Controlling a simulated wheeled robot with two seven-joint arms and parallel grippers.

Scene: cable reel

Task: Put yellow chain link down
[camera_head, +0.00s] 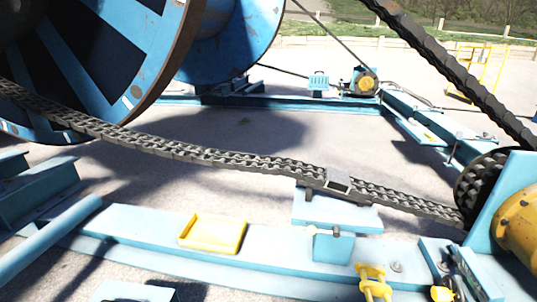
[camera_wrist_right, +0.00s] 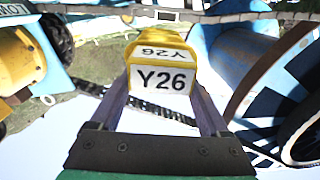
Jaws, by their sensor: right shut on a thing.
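Neither the held link nor my right gripper can be made out in the head view. My left gripper is in neither view. A heavy dark chain (camera_head: 230,160) runs from the big blue reel to a sprocket at the right. A grey metal link (camera_head: 338,179) sits on this chain above a light blue support.
An empty-looking yellow tray (camera_head: 213,233) lies on the light blue frame (camera_head: 130,222). Yellow fittings (camera_head: 372,283) stand at the front edge. The blue reel (camera_head: 135,40) fills the upper left, and a yellow motor housing (camera_head: 517,228) is at the right. A second chain (camera_head: 445,60) slants across the upper right.

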